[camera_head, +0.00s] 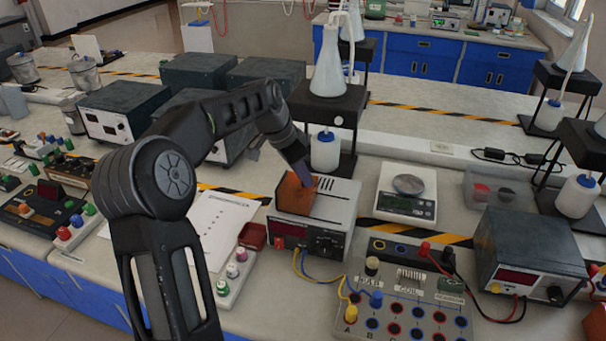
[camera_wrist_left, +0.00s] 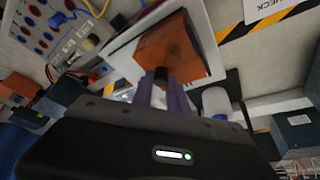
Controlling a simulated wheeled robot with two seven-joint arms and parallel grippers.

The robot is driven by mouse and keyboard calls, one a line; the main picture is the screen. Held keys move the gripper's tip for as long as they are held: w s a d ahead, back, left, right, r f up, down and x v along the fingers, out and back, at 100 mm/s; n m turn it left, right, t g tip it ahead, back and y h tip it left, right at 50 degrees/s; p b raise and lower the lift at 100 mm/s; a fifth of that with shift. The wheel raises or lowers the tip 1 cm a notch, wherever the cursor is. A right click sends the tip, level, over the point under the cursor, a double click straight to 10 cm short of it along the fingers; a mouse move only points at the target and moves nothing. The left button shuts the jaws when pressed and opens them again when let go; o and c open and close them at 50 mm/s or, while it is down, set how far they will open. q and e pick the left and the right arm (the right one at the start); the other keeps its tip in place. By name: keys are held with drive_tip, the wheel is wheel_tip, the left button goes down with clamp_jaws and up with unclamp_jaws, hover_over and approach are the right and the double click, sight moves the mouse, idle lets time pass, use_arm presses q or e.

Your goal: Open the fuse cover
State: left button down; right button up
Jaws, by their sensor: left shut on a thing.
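The hinge side of the cover is hard to make out. My right gripper is in neither view.
A white scale (camera_head: 405,193) stands right of the box, and a terminal board with wires (camera_head: 400,300) lies in front. A black stand with a flask (camera_head: 328,105) rises close behind. Dark instruments (camera_head: 125,110) crowd the left.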

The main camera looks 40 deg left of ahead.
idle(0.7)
use_arm(q)
drive_tip(key=w+d, duration=0.1)
drive_tip(key=d, duration=0.1)
drive_tip(key=w+d, duration=0.1)
drive_tip(key=d, duration=0.2)
drive_tip(key=d+b, duration=0.1)
drive_tip(key=d, duration=0.2)
drive_tip(key=shift+w, duration=0.4)
drive_tip(key=c, duration=1.3)
unclamp_jaws()
drive_tip(key=shift+d, duration=0.1)
drive_tip(key=shift+r, duration=0.1)
drive_tip(key=b+v, duration=0.1)
drive_tip(key=v, duration=0.6)
drive_tip(key=shift+s+r, duration=0.15)
drive_tip(key=shift+r, duration=0.1)
